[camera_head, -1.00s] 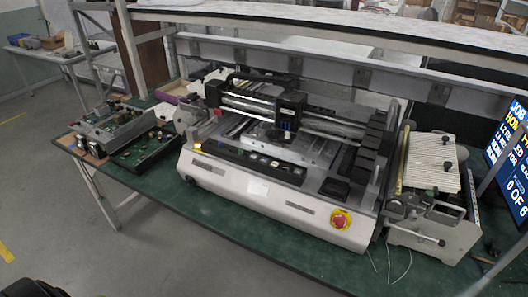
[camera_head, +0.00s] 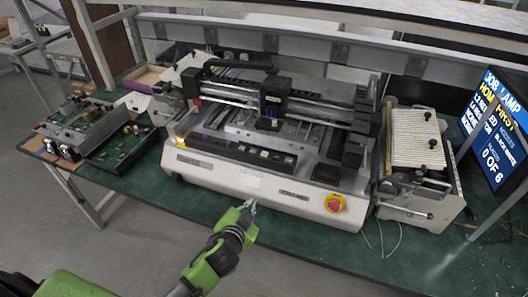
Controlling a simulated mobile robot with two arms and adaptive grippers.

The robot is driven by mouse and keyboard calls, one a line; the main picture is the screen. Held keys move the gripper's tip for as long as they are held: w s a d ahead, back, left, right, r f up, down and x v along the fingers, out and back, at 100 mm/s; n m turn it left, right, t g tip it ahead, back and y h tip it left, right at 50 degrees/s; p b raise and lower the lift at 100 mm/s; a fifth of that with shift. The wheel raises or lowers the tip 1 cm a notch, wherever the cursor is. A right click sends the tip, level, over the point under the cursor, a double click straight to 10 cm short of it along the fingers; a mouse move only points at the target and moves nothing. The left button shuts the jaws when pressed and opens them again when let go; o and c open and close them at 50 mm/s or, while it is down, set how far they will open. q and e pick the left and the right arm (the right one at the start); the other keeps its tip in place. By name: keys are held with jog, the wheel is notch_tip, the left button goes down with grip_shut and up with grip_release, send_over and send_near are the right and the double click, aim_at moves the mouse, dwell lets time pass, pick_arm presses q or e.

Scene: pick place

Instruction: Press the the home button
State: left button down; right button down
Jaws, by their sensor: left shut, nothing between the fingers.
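A white and grey bench machine (camera_head: 222,176) stands on the green table. A dark control strip with several small buttons (camera_head: 240,152) runs along its front top edge. I cannot tell which one is the home button. A yellow lamp-like piece (camera_head: 180,141) is at the strip's left end, and a red and yellow stop knob (camera_head: 335,203) is on the front right. My left gripper (camera_head: 249,205), on a green and dark arm, is shut and empty in front of the machine's front face, below the strip and apart from the buttons. My right gripper is not in view.
A monitor (camera_head: 495,130) with text reading "0 OF 6" stands at the right. A ribbed unit (camera_head: 415,140) sits beside the machine. Open trays with circuit boards (camera_head: 122,147) lie at the left. The table's front strip (camera_head: 300,233) is mostly clear, with loose wires at right.

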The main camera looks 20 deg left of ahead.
pick_arm(q)
jog(key=w+d+r+m+t+h, duration=0.35)
jog(key=w+r, duration=0.25)
jog(key=r, duration=0.5)
jog(key=w+d+r+m+g+h+p, duration=0.15)
jog(key=d+r+m+g+h, duration=0.25)
jog(key=d+r+m+h, duration=0.9)
jog(key=w+a+f+m+g+y+p, duration=0.1)
jog(key=w+a+m+g+y, duration=0.1)
jog(key=a+y, duration=0.4)
jog(key=w+a+f+m+g+y+p, duration=0.1)
jog(key=w+a+m+y, duration=0.3)
jog(key=a, duration=0.7)
jog(key=m+y, duration=0.2)
jog(key=shift+f+m+g, duration=0.3)
jog(key=shift+m+g, duration=0.05)
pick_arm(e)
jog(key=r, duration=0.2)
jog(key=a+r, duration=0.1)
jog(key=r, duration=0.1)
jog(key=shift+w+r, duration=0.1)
pick_arm(q)
jog(key=shift+w+a+y, duration=0.1)
jog(key=shift+y, duration=0.15)
